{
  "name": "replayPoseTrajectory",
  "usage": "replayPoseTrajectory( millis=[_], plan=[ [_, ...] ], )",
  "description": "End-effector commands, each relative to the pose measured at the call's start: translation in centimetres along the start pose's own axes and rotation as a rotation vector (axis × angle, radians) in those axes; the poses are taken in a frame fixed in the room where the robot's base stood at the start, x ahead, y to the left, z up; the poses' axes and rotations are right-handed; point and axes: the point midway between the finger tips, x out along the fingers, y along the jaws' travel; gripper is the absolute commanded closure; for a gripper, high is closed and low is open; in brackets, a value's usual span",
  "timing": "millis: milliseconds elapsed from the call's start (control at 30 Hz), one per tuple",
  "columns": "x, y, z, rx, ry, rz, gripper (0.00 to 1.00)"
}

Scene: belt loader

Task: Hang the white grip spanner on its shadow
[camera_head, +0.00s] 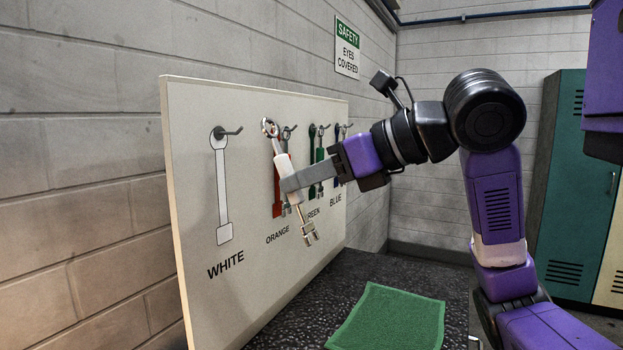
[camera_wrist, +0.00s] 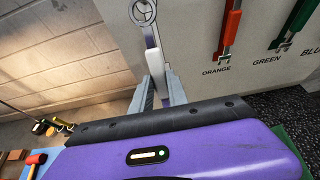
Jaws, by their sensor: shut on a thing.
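The white grip spanner (camera_head: 287,174) is held in my gripper (camera_head: 290,183), ring end up and open jaw end down, tilted, in front of the board. In the wrist view the white grip (camera_wrist: 157,62) shows at the fingertips (camera_wrist: 160,92), with the ring end beyond. The white shadow (camera_head: 222,192) on the board, above the WHITE label, is bare, with an empty hook (camera_head: 229,132) at its top. The held spanner is to the right of this shadow and overlaps the orange place in the head view. I cannot tell its exact distance from the board.
Orange (camera_wrist: 230,30), green (camera_head: 320,157) and blue grip spanners hang right of the white shadow; hooks stick out of the board (camera_head: 255,260). A green mat (camera_head: 390,318) lies on the dark bench top (camera_head: 345,270). The board's left part is clear.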

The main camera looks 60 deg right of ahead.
Motion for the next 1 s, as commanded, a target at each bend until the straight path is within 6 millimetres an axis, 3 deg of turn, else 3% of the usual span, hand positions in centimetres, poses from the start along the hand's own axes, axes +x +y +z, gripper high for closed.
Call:
replayPoseTrajectory(
  millis=[1000],
  plan=[
    [5.2,0.0,1.9,0.001,0.000,0.001,1.00]
  ],
)
